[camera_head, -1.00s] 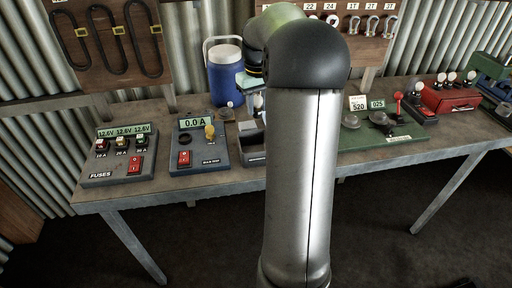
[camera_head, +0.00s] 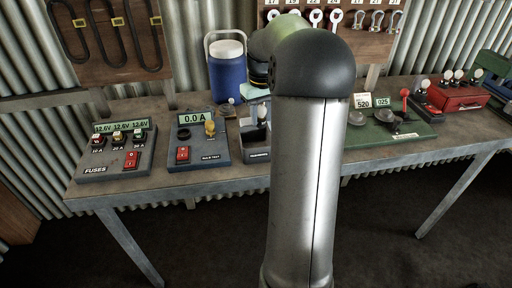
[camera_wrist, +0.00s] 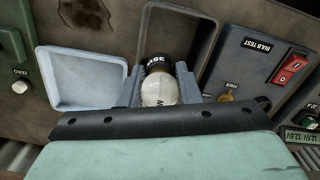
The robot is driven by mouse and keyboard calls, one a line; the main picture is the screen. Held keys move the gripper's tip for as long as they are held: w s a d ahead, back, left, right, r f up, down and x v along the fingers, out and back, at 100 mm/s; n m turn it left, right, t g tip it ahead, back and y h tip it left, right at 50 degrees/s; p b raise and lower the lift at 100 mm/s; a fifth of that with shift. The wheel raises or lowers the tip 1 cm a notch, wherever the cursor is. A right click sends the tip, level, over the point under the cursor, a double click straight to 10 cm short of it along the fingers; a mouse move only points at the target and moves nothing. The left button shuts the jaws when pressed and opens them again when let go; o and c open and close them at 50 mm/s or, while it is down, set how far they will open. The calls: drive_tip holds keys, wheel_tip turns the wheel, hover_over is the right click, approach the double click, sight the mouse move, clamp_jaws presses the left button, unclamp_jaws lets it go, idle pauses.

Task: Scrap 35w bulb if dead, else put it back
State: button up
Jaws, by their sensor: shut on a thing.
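My gripper (camera_wrist: 159,76) is shut on a bulb (camera_wrist: 158,91) in the wrist view. The bulb tester (camera_wrist: 262,48) is to the right in the wrist view. In the head view the tester (camera_head: 213,150) reads 0.0 A, with a red switch and a yellow part. The bin (camera_head: 255,146) stands beside it. My arm hides most of my gripper there.
An empty pale tray (camera_wrist: 92,52) lies left of the bin in the wrist view. A fuse box (camera_head: 118,160), blue jug (camera_head: 227,75), green board (camera_head: 385,138) and red case with bulbs (camera_head: 455,97) stand on the bench (camera_head: 150,110).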

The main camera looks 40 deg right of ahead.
drive_tip(key=o, duration=1.1)
wheel_tip(320, 180, up, 17)
drive_tip(key=shift+r+p, duration=0.2)
drive_tip(key=shift+p, duration=0.2)
drive_tip(key=s+a+f+n, duration=0.15)
drive_tip(key=a+f, duration=0.25)
drive_tip(key=a, duration=0.5)
drive_tip(key=s+a+f, duration=0.3)
drive_tip(key=a, duration=0.6)
drive_tip(key=shift+n, duration=0.45)
drive_tip(key=s+a+f, duration=0.4)
drive_tip(key=s+f, duration=0.1)
drive_tip(key=s+a+f, duration=0.3)
drive_tip(key=s+f, duration=0.2)
drive_tip(key=s, duration=0.1)
drive_tip(key=s+a+f, duration=0.4)
drive_tip(key=s, duration=0.2)
drive_tip(key=shift+s+a+f, duration=0.1)
drive_tip(key=shift+a+f, duration=0.25)
drive_tip(key=shift+f, duration=0.05)
